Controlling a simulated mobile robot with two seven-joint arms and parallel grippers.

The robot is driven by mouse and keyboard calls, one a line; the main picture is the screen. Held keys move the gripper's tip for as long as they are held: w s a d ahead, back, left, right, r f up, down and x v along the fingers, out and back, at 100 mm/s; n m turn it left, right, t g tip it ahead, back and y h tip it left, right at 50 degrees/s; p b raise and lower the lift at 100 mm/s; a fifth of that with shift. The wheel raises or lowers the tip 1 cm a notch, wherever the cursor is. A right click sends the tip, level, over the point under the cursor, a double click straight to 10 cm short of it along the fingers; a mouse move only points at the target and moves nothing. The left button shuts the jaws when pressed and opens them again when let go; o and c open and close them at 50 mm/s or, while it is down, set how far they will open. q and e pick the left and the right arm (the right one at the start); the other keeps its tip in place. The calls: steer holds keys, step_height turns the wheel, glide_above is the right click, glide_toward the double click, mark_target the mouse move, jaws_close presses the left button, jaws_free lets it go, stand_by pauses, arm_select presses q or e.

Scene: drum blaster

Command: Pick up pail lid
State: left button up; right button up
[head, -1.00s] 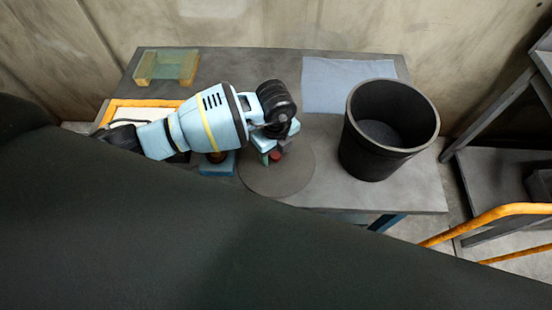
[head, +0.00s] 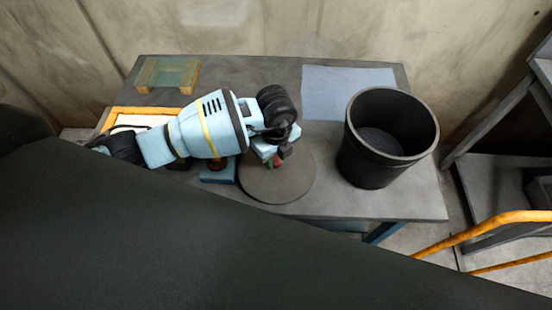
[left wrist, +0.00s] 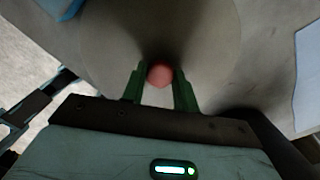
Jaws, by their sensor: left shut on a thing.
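The pail lid (head: 262,190) is a flat grey round disc on the table, left of the pail. It has a small red knob at its centre, which shows in the left wrist view (left wrist: 160,75). My left gripper (head: 276,160) reaches down over the lid from the left. Its green fingers (left wrist: 160,88) are shut on the knob, one on each side. I see no clear gap between the lid and the table. The dark open pail (head: 376,170) stands upright to the right of the lid. My right gripper is not in view.
The grey table (head: 240,75) also bears a pale blue cloth (head: 330,90) behind the pail, a glass-topped wooden block piece (head: 168,74) at back left, an orange-rimmed tray (head: 140,111) and a blue block (head: 217,172) beside the lid. An orange rail (head: 490,222) stands at right.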

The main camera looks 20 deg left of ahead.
mark_target(275, 163)
arm_select(q)
steer(key=r, duration=0.3)
steer(key=shift+s, duration=0.35)
steer(key=s+a+r+p, duration=0.1)
steer(key=s, duration=1.4)
steer(key=shift+s+r, duration=0.15)
steer(key=shift+a, duration=0.1)
